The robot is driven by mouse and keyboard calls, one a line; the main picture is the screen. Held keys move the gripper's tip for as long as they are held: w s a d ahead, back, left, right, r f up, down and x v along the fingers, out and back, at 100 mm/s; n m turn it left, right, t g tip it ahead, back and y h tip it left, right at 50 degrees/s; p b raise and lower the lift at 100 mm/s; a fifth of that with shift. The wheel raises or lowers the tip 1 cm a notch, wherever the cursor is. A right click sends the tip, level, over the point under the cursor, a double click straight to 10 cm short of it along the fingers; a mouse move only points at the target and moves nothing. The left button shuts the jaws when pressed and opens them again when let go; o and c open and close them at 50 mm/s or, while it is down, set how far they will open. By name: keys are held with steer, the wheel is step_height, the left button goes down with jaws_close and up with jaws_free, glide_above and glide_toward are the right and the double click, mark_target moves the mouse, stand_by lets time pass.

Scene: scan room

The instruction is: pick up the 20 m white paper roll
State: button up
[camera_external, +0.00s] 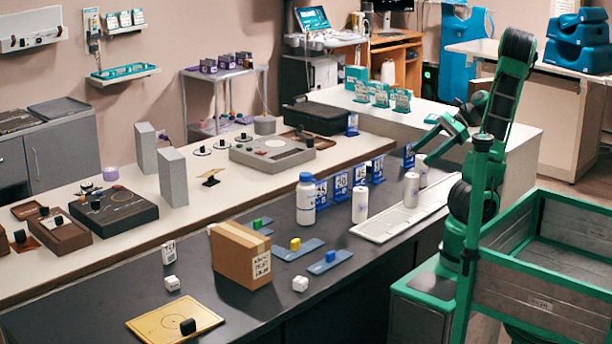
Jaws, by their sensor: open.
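Three white cylinders that look like paper rolls stand upright on the dark counter: one front left (360,205), one in the middle on the pale keyboard-like tray (411,190), and one behind it (422,172), nearest my gripper. No length label is readable on them, so I cannot tell which is the 20 m roll. No cylinder is visibly held. Whether the fingers touch the rear one is unclear.
A white bottle with blue cap (306,198) and several blue card stands (341,187) line the counter left of the rolls. A cardboard box (240,255) stands further left. A green-framed cart (545,270) fills the right front.

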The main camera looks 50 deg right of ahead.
steer(key=s+d+r+m+t+y, duration=0.1)
steer(key=s+d+r+m+t, duration=0.2)
steer(key=r, duration=0.4)
steer(key=s+d+r+m+t+y, duration=0.1)
steer(key=s+r+m+t, duration=0.2)
steer(key=r+t, duration=0.35)
steer(key=g, duration=0.1)
glide_toward(411, 188)
steer(key=shift+w+d+f, duration=0.2)
steer(key=shift+d+f, duration=0.5)
steer(key=shift+d, duration=0.3)
steer(key=shift+w+f, duration=0.1)
steer(key=shift+f, duration=0.1)
steer(key=shift+w+a, duration=0.25)
steer(key=shift+w, duration=0.05)
steer(key=x, duration=0.4)
steer(key=shift+w+a, duration=0.1)
steer(key=shift+d+r+x, duration=0.1)
steer(key=shift+r+x, duration=0.1)
steer(key=shift+x, duration=1.2)
steer(key=shift+d+r+x, duration=0.15)
steer(key=shift+x, duration=1.25)
steer(key=shift+w, duration=0.1)
steer(key=shift+c, duration=0.4)
